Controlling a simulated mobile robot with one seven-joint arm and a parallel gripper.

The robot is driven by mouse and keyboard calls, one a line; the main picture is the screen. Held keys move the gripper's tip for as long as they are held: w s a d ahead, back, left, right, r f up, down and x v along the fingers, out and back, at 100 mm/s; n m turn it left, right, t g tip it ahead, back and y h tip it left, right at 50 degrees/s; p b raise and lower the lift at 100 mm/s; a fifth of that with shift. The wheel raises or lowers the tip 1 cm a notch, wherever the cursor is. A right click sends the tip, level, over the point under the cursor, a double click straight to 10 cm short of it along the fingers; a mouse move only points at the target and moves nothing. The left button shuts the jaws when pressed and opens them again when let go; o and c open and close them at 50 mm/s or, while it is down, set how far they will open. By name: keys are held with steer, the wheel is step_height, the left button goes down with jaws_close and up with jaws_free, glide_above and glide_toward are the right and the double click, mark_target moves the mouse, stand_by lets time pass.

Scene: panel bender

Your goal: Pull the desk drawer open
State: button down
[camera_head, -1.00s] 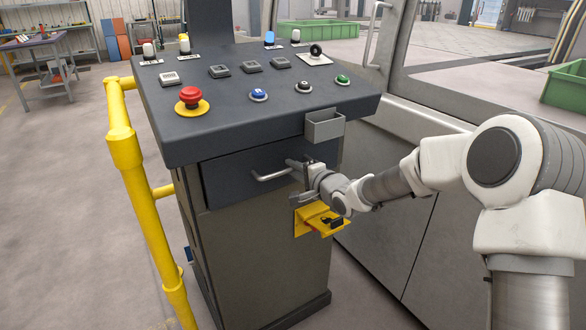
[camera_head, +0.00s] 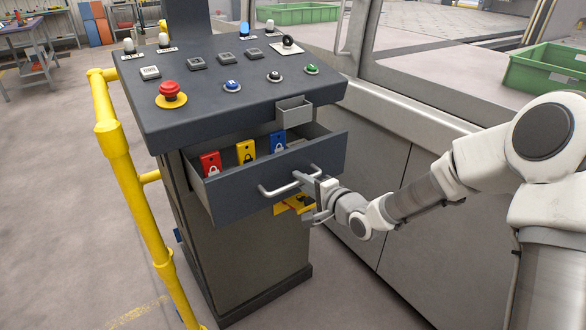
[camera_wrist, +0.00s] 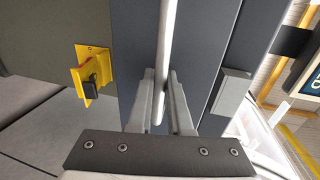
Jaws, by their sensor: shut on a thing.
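The grey desk drawer (camera_head: 225,196) stands pulled out from under the sloped control desk (camera_head: 215,105) in the head view. Red, yellow and blue padlock-marked tags stand inside it. Its bar handle (camera_head: 278,190) runs across the front, and it also shows as a pale bar in the wrist view (camera_wrist: 167,45). My gripper (camera_head: 312,182) is at the right part of the handle. In the wrist view its two fingers (camera_wrist: 160,105) lie on either side of the bar, shut on it.
A yellow bracket with a dark part (camera_wrist: 91,82) sits on the cabinet below the drawer, partly behind my gripper. A small grey box (camera_head: 294,112) hangs on the desk's front edge. A yellow rail (camera_head: 118,150) stands to the left. Floor is clear in front.

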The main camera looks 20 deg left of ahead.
steer(key=f+p+v, duration=0.1)
steer(key=p+v, duration=0.1)
steer(key=v, duration=0.5)
steer(key=shift+s+f, duration=0.15)
steer(key=shift+f, duration=0.05)
steer(key=shift+d, duration=0.15)
steer(key=c, duration=0.8)
jaws_free()
steer(key=shift+c, duration=0.2)
steer(key=p+v, duration=1.1)
steer(key=v, duration=0.6)
steer(key=shift+s, duration=0.25)
